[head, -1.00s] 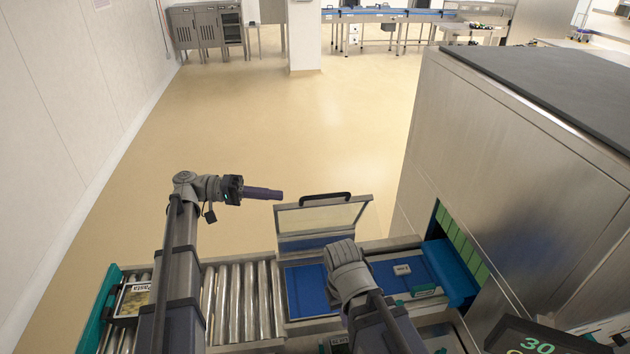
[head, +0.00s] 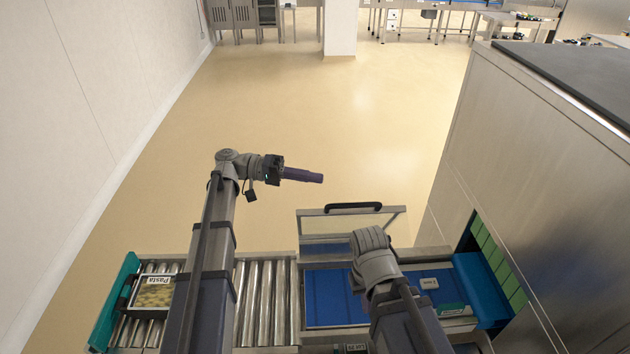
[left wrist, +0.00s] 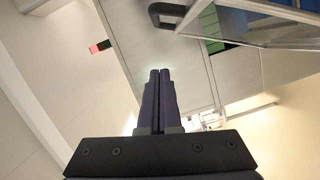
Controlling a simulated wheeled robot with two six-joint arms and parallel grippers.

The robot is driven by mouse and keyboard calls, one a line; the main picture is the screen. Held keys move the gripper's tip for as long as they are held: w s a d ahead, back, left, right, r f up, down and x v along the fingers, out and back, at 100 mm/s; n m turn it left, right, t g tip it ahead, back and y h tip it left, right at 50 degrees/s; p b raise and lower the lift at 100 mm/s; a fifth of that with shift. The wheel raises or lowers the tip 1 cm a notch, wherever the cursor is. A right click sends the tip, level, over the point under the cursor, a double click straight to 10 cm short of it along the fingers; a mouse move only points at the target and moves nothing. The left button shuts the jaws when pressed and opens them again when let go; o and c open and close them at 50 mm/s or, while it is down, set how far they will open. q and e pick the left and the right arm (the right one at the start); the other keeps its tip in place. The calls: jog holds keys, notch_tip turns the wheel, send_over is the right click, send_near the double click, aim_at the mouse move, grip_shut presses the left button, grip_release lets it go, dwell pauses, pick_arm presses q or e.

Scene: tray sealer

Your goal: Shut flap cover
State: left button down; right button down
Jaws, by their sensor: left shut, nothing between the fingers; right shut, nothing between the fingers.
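The flap cover (head: 350,226) is a clear panel in a pale metal frame, standing raised behind the conveyor. Its black handle (head: 353,208) runs along the top edge and also shows in the left wrist view (left wrist: 165,16). The panel edge shows at upper right there (left wrist: 262,14). My left gripper (head: 321,178) is shut and empty, apart from the flap, above and slightly left of the handle. Its closed fingers fill the middle of the left wrist view (left wrist: 159,75). My right arm's wrist stands in front of the flap and covers its lower right part; its fingers are hidden.
A blue bed (head: 330,297) lies below the flap, with steel rollers (head: 262,300) to its left. A pasta tray (head: 152,292) sits farther left. A large steel machine (head: 540,160) with green strips stands at right. The floor behind is clear.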

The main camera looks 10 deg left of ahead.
pick_arm(q)
jog(key=s+d, duration=0.1)
jog(key=d, duration=0.1)
jog(key=d+f, duration=0.1)
jog(key=d, duration=0.2)
jog(key=s+d+b, duration=0.1)
jog(key=d, duration=0.1)
jog(key=shift+s+d+f, duration=0.15)
jog(key=shift+s+d, duration=0.2)
jog(key=shift+d, duration=0.05)
jog(key=shift+s+d+f, duration=0.1)
jog(key=shift+s, duration=0.65)
